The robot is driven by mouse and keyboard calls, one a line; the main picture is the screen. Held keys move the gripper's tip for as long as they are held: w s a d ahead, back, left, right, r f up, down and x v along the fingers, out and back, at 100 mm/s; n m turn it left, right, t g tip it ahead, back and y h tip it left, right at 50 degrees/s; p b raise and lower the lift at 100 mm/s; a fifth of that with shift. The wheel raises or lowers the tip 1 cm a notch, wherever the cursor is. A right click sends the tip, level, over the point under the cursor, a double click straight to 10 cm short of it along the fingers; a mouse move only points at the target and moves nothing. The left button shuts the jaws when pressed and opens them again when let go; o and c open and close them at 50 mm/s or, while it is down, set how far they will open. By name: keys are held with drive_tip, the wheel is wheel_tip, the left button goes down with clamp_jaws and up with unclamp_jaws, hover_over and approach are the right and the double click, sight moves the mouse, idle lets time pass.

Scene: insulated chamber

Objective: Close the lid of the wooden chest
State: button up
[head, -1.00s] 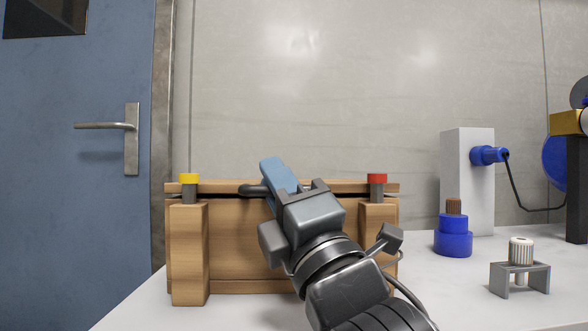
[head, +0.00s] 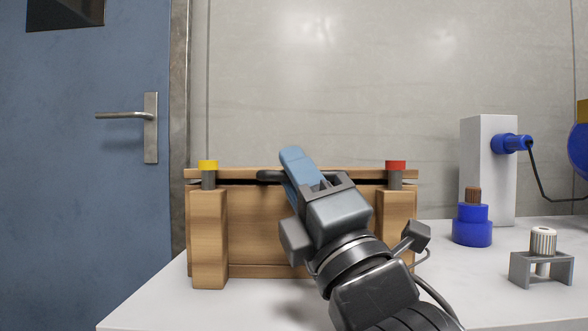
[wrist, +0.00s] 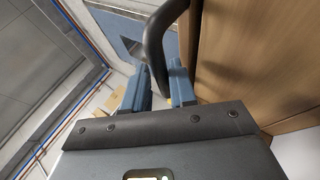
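The wooden chest (head: 265,230) stands on the white table against the wall. Its lid (head: 225,174) lies almost flat over the box, with a thin dark gap under its front edge. A dark curved handle (head: 268,176) sticks out at the lid's front. My gripper (head: 297,170) is at this handle, its blue fingers tilted up over the lid edge. In the wrist view, the handle (wrist: 155,45) runs down between the two fingers (wrist: 160,88) and fills the gap between them. The handle's right part is hidden behind my gripper in the head view.
Yellow-capped (head: 207,165) and red-capped (head: 396,165) pegs stand on the chest's front posts. To the right are a blue stepped cylinder (head: 472,226), a white block (head: 487,170) with a cable, and a grey stand (head: 541,267). A blue door (head: 90,200) is at left.

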drive_tip(key=v, duration=0.6)
drive_tip(key=shift+s+d+f, duration=0.15)
drive_tip(key=shift+s+f, duration=0.05)
drive_tip(key=shift+s, duration=0.1)
